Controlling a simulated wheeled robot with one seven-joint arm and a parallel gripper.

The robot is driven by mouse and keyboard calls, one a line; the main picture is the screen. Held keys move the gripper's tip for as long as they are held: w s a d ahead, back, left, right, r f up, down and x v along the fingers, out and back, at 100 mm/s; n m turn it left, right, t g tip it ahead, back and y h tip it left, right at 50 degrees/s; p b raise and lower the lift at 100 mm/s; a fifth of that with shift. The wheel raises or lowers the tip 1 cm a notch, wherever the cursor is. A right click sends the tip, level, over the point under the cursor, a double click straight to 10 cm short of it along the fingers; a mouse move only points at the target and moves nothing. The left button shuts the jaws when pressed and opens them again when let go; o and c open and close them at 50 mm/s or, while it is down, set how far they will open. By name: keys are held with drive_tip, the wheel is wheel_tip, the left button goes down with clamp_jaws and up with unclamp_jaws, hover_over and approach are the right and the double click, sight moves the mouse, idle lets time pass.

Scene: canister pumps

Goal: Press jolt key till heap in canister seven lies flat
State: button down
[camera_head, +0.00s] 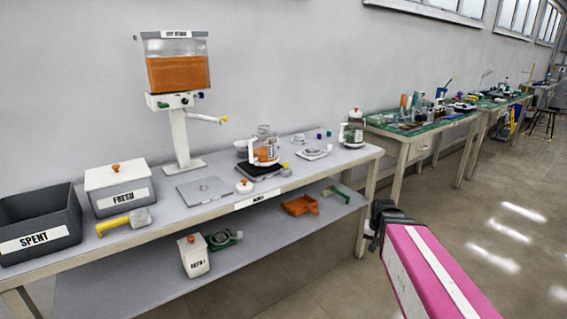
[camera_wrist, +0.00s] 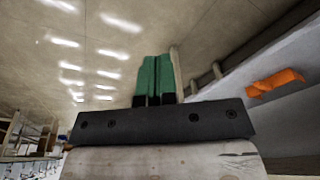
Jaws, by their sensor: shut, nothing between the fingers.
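My gripper (camera_head: 380,222) is off the right end of the near table, over the floor. Its green fingers (camera_wrist: 155,72) are together and empty in the wrist view. A clear canister with orange contents (camera_head: 264,148) stands on or beside a black pad (camera_head: 262,171) on the table. A second clear canister with an orange-knobbed lid (camera_head: 354,130) stands at the table's right end. I cannot read a seven on either, nor see how the heap lies. I cannot tell which part is the jolt key. The hopper (camera_head: 178,70) holds orange material above a small knobbed box (camera_head: 174,101).
The table (camera_head: 215,208) also holds a SPENT bin (camera_head: 38,225), a lidded FRESH bin (camera_head: 118,186), a yellow-handled tool (camera_head: 124,222) and a grey plate (camera_head: 204,190). A white lidded box (camera_head: 194,256) and an orange scoop (camera_head: 300,205) are on the lower shelf. Open floor lies right.

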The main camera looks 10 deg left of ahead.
drive_tip(key=w+a+r+t, duration=0.2)
drive_tip(key=w+a+r, duration=0.4)
drive_tip(key=w+a, duration=0.15)
wheel_tip(320, 180, up, 28)
drive_tip(key=r+m+t+y, duration=0.1)
drive_tip(key=m+t+y, duration=0.2)
drive_tip(key=t+y, duration=0.1)
hover_over(287, 163)
drive_tip(key=shift+w+f, duration=0.1)
drive_tip(key=shift+f, duration=0.15)
drive_tip(key=shift+f, duration=0.15)
drive_tip(key=shift+f, duration=4.3)
drive_tip(key=shift+f, duration=0.15)
drive_tip(key=shift+f, duration=0.25)
